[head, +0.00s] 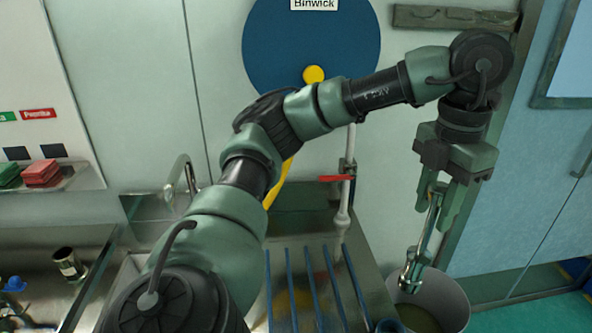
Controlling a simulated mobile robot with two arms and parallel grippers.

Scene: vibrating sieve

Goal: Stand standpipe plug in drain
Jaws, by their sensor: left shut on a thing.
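My left gripper (437,212) is at the right side of the head view, pointing down. It is shut on a shiny metal tube with a wider lower end, which looks like the standpipe plug (424,240). The plug hangs slightly tilted, its lower end in front of the rim of a grey bucket in the picture. I cannot tell how high it is above the bucket. I cannot make out the drain. My right gripper is not in view.
The grey bucket (455,300) holds something brownish. A white pipe with a red-handled valve (337,178) stands behind the sink. A curved metal tap (181,178) is at its back left. A metal cup (68,264) stands on the left counter. A blue disc (275,50) is on the wall.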

